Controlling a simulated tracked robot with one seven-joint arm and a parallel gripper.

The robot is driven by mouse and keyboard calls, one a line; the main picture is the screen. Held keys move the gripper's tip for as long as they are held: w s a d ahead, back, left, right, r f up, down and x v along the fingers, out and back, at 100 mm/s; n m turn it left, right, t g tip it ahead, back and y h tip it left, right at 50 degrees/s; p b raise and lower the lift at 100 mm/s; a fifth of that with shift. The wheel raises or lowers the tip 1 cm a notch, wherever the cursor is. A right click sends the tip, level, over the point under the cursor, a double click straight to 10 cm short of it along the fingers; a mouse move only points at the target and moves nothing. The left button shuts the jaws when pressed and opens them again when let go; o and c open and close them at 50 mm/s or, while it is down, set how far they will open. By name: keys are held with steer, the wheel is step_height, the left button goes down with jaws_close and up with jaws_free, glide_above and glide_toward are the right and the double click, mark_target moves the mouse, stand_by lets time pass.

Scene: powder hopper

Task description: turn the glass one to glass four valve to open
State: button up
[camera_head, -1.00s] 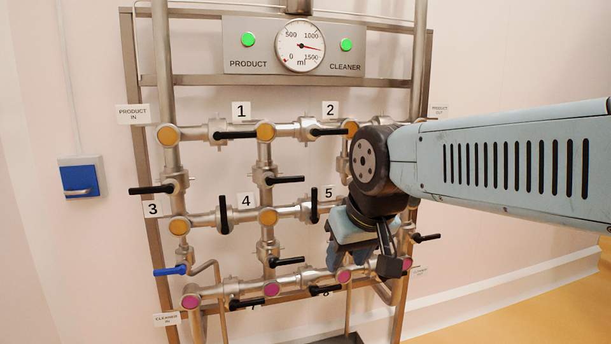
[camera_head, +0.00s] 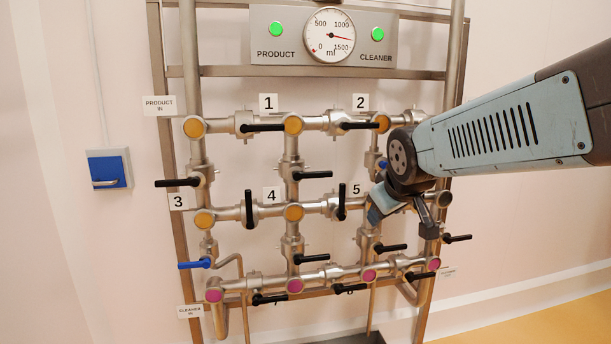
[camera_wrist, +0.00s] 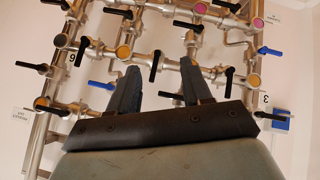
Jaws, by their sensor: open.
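Number 1 sits upper left of a yellow glass (camera_head: 293,124) on the top pipe. Number 4 sits upper left of the yellow glass (camera_head: 293,213) below it. The valve (camera_head: 291,172) on the upright pipe between them has a black handle (camera_head: 314,175) pointing right, across the pipe. In the wrist view, turned upside down, a black handle (camera_wrist: 173,96) between the fingers seems to be this one; its valve body is hidden behind a finger. My gripper (camera_head: 385,207) is open and empty, right of this valve, by glass 5. Its fingers (camera_wrist: 160,68) point toward the pipes.
Several black handles stick out nearby, including upright ones (camera_head: 250,210) and (camera_head: 341,202) either side of glass 4. A blue handle (camera_head: 194,264) is at lower left. The gauge (camera_head: 330,35) and two green lamps are above. A blue wall box (camera_head: 109,169) stands left.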

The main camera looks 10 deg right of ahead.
steer(key=w+d+n+t, duration=0.3)
steer(key=w+n+t, duration=0.35)
steer(key=w, duration=0.95)
steer(key=n+t+y, duration=0.2)
steer(key=n+y, duration=0.7)
steer(key=n, duration=0.4)
glide_toward(323, 176)
steer(key=shift+m+g+h, duration=0.25)
steer(key=shift+h, duration=0.05)
steer(key=x, duration=1.2)
steer(key=shift+w+a+r, duration=0.15)
steer(key=shift+w+r, duration=0.25)
steer(key=shift+f, duration=0.1)
jaws_close()
